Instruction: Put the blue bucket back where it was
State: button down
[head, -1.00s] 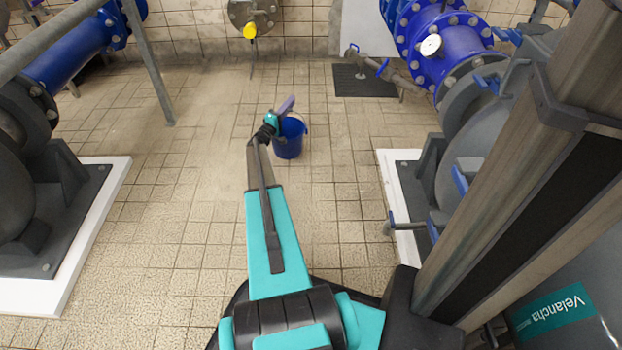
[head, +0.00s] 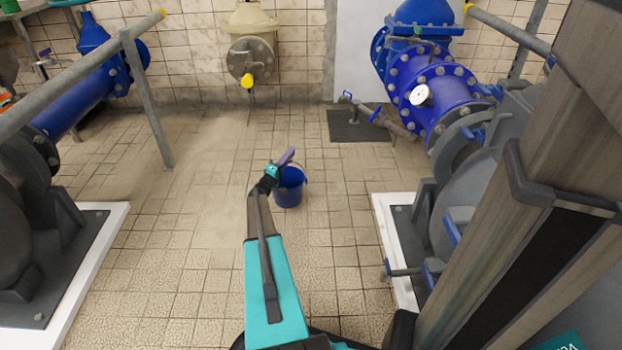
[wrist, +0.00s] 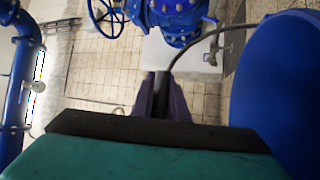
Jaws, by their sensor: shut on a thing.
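The blue bucket (head: 290,190) hangs or stands upright under my gripper (head: 286,158), in the middle of the head view. I cannot tell whether its base touches the floor. In the wrist view the bucket (wrist: 278,95) fills the right side. Its thin dark handle runs from the bucket's top to between the purple fingers of my gripper (wrist: 163,88), which are shut on it. My arm partly hides the bucket's left side in the head view.
Tiled floor (head: 200,225) is open around the bucket. A dark floor mat (head: 357,127) lies beyond. White plinths (head: 395,240) with pumps flank both sides. A grey railing (head: 148,100) stands at left. A flanged pipe (head: 251,62) with a yellow knob is on the back wall.

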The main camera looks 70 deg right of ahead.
jog(key=s+a+f+b, duration=0.1)
jog(key=s+a+b, duration=0.4)
jog(key=s, duration=0.7)
jog(key=shift+s+f, duration=0.2)
jog(key=shift+f, duration=0.25)
jog(key=shift+f+b, duration=1.25)
jog(key=shift+f, duration=0.5)
jog(key=c, duration=1.7)
grip_release()
jog(key=shift+c, duration=0.2)
jog(key=shift+a, duration=0.15)
